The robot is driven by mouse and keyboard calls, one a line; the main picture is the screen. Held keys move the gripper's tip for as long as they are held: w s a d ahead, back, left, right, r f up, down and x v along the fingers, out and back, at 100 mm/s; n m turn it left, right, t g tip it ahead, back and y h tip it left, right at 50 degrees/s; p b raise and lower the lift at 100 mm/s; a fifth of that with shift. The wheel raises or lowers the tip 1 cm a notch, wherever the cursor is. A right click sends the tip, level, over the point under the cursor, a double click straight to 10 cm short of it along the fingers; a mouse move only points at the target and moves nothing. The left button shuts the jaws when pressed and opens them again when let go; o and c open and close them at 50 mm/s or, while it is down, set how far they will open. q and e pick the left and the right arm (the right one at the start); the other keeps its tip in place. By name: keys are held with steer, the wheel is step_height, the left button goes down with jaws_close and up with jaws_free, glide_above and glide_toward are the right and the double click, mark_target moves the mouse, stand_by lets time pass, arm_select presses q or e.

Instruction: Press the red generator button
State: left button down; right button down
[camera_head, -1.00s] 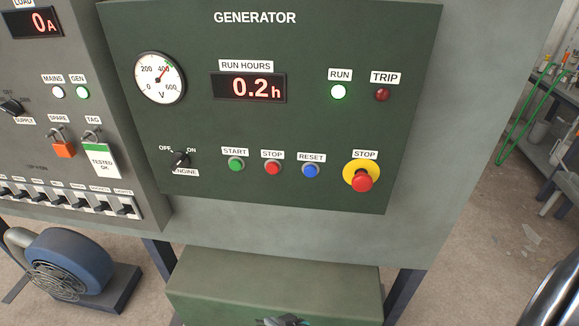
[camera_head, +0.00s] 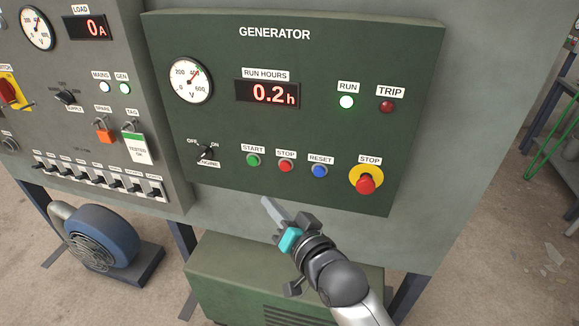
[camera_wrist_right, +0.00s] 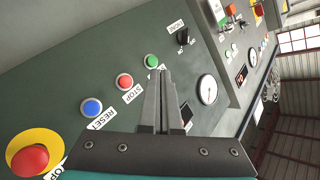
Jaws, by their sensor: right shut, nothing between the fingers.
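The dark green generator panel (camera_head: 330,130) carries a small red STOP button (camera_head: 286,166) between the green START button (camera_head: 253,160) and the blue RESET button (camera_head: 320,171). The red STOP button also shows in the right wrist view (camera_wrist_right: 124,81). A large red mushroom STOP button (camera_head: 366,183) on a yellow disc sits farther right; it shows at the lower left of the right wrist view (camera_wrist_right: 30,160). My right gripper (camera_head: 267,202) is shut and empty, its tips below the START and STOP buttons and apart from both. My left gripper is not in view.
The RUN lamp (camera_head: 346,102) is lit and the TRIP lamp (camera_head: 386,107) is dark red. An engine switch (camera_head: 207,152) is left of START. A grey switch panel (camera_head: 75,130) adjoins on the left. A green box (camera_head: 225,275) stands below, beside a blue blower (camera_head: 100,240).

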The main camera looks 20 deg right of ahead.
mark_target(285, 166)
steer(key=shift+w, duration=0.1)
steer(key=w+d+b, duration=0.1)
steer(key=w, duration=0.1)
steer(key=w+d+b, duration=0.1)
steer(key=w+d, duration=0.1)
steer(key=w+d+b, duration=0.1)
steer(key=w+d, duration=0.1)
steer(key=w, duration=0.1)
steer(key=shift+w, duration=0.1)
stand_by(0.4)
stand_by(2.0)
steer(key=shift+w+d, duration=0.2)
steer(key=shift+w, duration=0.15)
